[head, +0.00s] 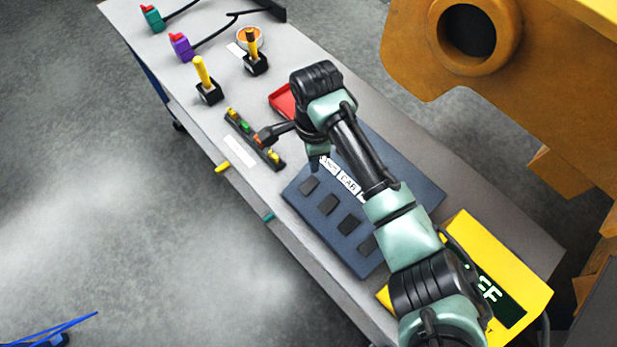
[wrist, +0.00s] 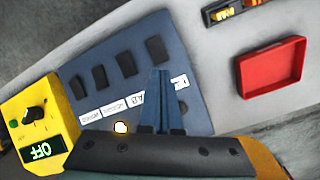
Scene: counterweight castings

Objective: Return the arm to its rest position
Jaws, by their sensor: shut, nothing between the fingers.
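My arm reaches from the lower right of the head view over the grey bench and bends down at its far end. My gripper (head: 317,164) hangs over the edge of the blue board, near its white labels. In the wrist view my gripper (wrist: 161,73) has its two fingers together, with nothing between them. The blue board (head: 338,245) has several dark rectangular pads and is partly hidden by my arm. It also shows in the wrist view (wrist: 192,62). I cannot tell the exact height of the fingertips above it.
A yellow box (head: 530,288) with a display stands by the board; the wrist view reads OFF (wrist: 42,150). A red tray (head: 281,103) lies beyond the board. Yellow-handled tools (head: 203,72) stand farther along the bench (head: 180,60). A large orange-brown casting (head: 425,60) looms at right.

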